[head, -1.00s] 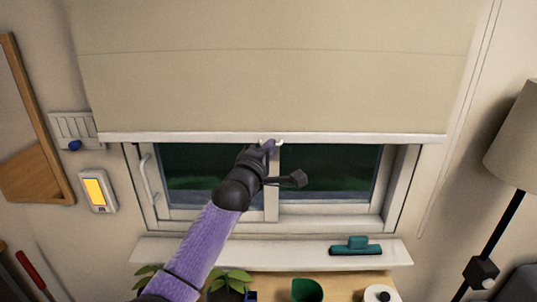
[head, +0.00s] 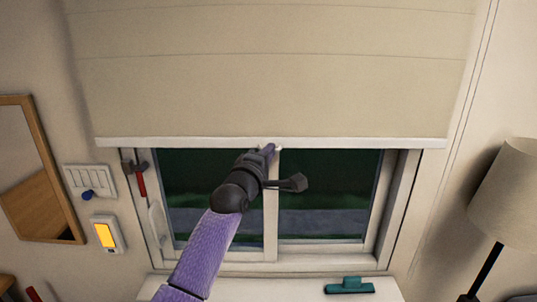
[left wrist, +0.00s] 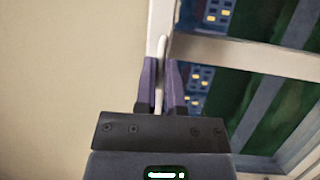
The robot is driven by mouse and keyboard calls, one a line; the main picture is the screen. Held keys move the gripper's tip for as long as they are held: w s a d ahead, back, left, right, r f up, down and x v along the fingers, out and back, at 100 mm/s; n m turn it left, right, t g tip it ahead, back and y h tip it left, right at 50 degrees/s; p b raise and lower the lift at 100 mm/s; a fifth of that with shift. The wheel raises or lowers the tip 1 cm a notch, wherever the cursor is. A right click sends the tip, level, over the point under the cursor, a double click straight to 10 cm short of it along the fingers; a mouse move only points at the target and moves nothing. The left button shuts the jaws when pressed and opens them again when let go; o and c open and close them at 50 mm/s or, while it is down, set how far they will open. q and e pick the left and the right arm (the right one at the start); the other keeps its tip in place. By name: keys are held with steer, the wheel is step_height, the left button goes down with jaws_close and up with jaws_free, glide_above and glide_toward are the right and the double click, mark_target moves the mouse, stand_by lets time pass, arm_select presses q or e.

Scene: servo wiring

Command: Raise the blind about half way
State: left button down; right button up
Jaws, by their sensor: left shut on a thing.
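The beige blind (head: 270,95) hangs in front of the upper part of the window (head: 325,190), with its white bottom bar (head: 350,142) roughly level. My left gripper (head: 268,149) is at the middle of that bar. In the left wrist view, my left gripper (left wrist: 161,82) is shut on the slim white pull handle (left wrist: 160,52) of the blind, which runs between its purple fingers. The blind's cloth also fills the left of that view (left wrist: 60,80). Dark glass shows below the bar. My right gripper is in neither view.
A red-handled tool (head: 141,183) hangs at the window's left side. A switch panel (head: 88,181), a lit yellow display (head: 105,235) and a wood-framed mirror (head: 40,170) are on the left wall. A teal squeegee (head: 349,286) lies on the sill. A lamp (head: 510,195) stands right.

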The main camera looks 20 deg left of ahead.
arm_select(q)
steer(key=c, duration=0.7)
jaws_free()
steer(key=s, duration=0.3)
steer(key=s+b, duration=0.1)
steer(key=s, duration=0.2)
steer(key=s+a+f, duration=0.1)
steer(key=s, duration=0.2)
steer(key=shift+s+f+b, duration=0.1)
steer(key=shift+s+b, duration=0.25)
steer(key=shift+s, duration=0.05)
